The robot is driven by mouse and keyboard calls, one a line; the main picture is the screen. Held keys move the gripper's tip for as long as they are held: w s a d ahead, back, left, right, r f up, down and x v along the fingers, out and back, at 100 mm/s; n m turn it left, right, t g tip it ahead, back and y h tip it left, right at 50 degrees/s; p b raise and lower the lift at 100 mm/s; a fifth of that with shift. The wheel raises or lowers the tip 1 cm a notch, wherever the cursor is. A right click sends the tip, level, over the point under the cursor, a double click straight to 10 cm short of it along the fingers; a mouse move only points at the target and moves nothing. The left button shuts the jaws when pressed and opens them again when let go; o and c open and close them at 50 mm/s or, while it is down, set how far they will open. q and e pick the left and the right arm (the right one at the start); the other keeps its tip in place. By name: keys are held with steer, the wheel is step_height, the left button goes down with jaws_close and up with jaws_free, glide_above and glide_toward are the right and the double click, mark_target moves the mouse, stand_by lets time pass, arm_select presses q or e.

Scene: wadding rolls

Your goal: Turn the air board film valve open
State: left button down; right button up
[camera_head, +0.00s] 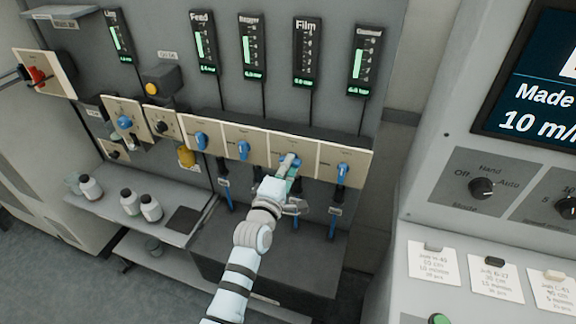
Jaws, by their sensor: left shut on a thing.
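The air board (222,143) is a row of beige plates with blue valve handles, below several black gauges on a grey panel. The gauge marked Film (307,55) hangs above the third plate of the row. My left gripper (289,164) is at that third plate, shut on the blue film valve handle (297,158). The gripper covers most of this handle, so its exact angle is hard to tell. The other blue handles (243,149) on the row stand roughly upright. My right gripper is not in view.
A grey console with a screen (540,90), a Hand/Off/Auto knob (482,188) and label cards stands at the right. A red knob (38,75) is at the far left.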

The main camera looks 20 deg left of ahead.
arm_select(q)
steer(key=shift+r+m, duration=0.1)
steer(key=shift+m, duration=0.2)
steer(key=shift+r+m+b, duration=0.1)
steer(key=shift+m+b, duration=0.4)
steer(key=shift+m, duration=8.1)
steer(key=c, duration=1.8)
jaws_free()
steer(key=shift+o, duration=1.2)
steer(key=shift+w, duration=0.1)
